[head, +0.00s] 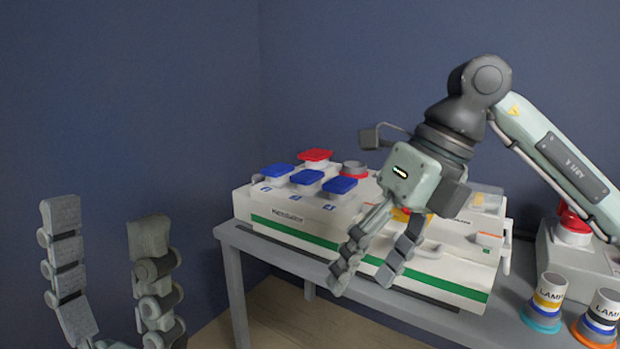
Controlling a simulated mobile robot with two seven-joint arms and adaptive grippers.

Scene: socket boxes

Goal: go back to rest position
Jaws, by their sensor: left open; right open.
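My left gripper (108,235) is at the lower left of the head view, with its two fingers pointing up and wide apart. It is open and empty, in front of the bare wall and apart from the table. My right gripper (365,280) hangs from the arm coming in from the right. Its fingers point down in front of the white socket box (270,229) with the green stripe. It is open, with nothing seen between its fingers. I cannot tell whether it touches the box. The gripper and wrist hide part of the box's middle.
The grey table (232,238) carries the box, which has several blue-lidded sockets (308,177) and a red-lidded one (315,156). Two lamp plugs, one teal-based (545,303) and one orange-based (598,322), stand at the right. A grey box (577,262) stands behind them. The space left of the table is free.

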